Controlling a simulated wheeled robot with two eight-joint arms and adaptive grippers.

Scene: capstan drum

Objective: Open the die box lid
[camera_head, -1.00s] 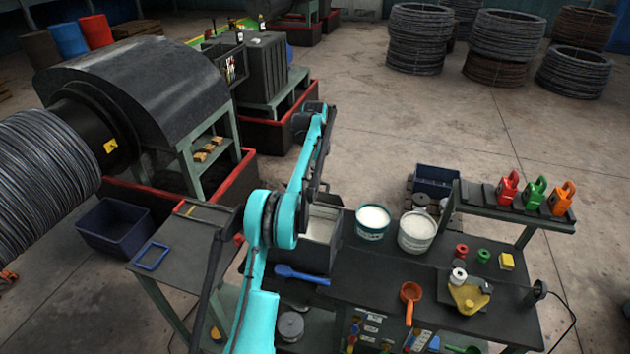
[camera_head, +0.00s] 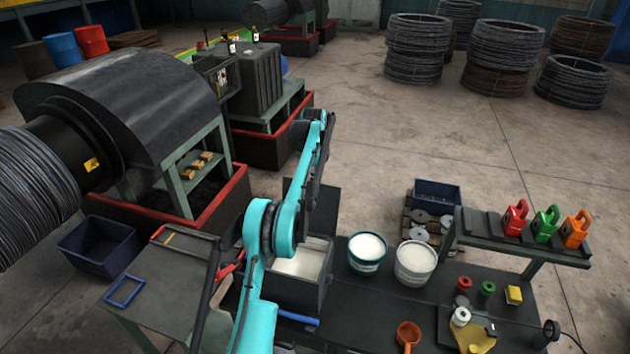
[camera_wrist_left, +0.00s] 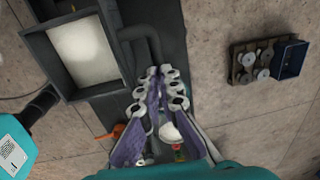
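The die box (camera_head: 287,292) is a dark open-topped box on the table with pale material inside. It also shows at the upper left of the left wrist view (camera_wrist_left: 108,80). A dark panel, apparently its lid (camera_head: 326,208), stands raised behind it, partly hidden by my left arm. My left gripper (camera_wrist_left: 162,74) appears shut, its fingertips close together in front of a dark surface, right of the box. I see nothing gripped and cannot tell whether the tips touch the lid. The head view hides this gripper behind the arm. My right gripper is not in view.
Two buckets of white material, one teal-rimmed (camera_head: 367,252) and one white (camera_head: 415,264), stand right of the box. An orange ladle (camera_head: 408,334) lies nearer.

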